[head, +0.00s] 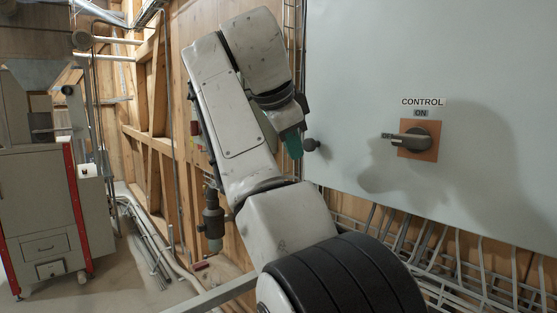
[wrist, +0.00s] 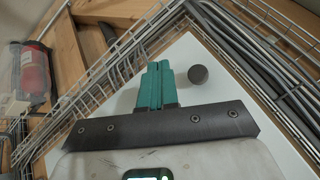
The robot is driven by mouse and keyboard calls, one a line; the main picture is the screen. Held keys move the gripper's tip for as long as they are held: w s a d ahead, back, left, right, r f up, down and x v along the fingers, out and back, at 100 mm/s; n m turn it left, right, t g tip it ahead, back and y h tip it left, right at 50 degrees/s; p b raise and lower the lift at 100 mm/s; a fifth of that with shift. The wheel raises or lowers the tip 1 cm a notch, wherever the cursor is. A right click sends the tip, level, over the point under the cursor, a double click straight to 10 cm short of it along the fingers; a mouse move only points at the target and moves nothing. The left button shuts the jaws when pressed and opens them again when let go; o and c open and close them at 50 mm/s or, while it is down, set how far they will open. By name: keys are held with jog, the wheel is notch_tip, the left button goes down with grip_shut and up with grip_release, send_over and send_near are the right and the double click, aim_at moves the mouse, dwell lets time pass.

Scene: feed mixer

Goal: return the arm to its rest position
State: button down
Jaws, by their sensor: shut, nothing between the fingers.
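My arm is folded up in the middle of the head view. My gripper (head: 293,147) has teal fingers and hangs at the left edge of the pale cabinet. In the wrist view the teal fingers (wrist: 157,72) are pressed together, with nothing between them. A black rotary switch (head: 417,138) sits on an orange plate under the labels CONTROL and ON. Its handle points left, over a partly hidden OFF label. My gripper is well to the left of the switch and apart from it.
The cabinet (head: 365,60) fills the right side, with a dark round knob (head: 311,145) close to my gripper; it also shows in the wrist view (wrist: 198,74). Wire trays (head: 470,255) run below. A grey machine (head: 40,205) stands left. A red object (wrist: 34,72) shows at left in the wrist view.

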notch_tip(320, 180, down, 15)
jog(key=w+d+n, duration=0.1)
jog(key=d+n, duration=0.1)
jog(key=n, duration=0.1)
jog(key=s+d+f+n+g+y+b, duration=0.1)
jog(key=s+d+f+n, duration=0.2)
jog(key=f, duration=0.8)
jog(key=s+d+f+g+b, duration=0.1)
jog(key=s+d+f, duration=0.25)
jog(key=f, duration=0.65)
jog(key=s+d+f+n+y+b, duration=0.1)
jog(key=s+d+f+n, duration=0.3)
jog(key=f, duration=0.7)
jog(key=s+d+f+n+g+y+b, duration=0.1)
jog(key=s+d+f, duration=0.1)
jog(key=s+f, duration=0.6)
jog(key=s+d+f+n+g, duration=0.1)
jog(key=s+d+f, duration=0.3)
jog(key=s, duration=0.6)
jog(key=s+f+n, duration=0.1)
jog(key=s+f, duration=0.1)
jog(key=s, duration=0.8)
jog(key=s+d+f+n+y+b, duration=0.1)
jog(key=s+f+n, duration=0.1)
jog(key=s, duration=0.8)
jog(key=shift+s+d+f+g, duration=0.15)
jog(key=shift+s+f+g, duration=0.25)
jog(key=shift+f, duration=0.25)
jog(key=shift+w, duration=0.1)
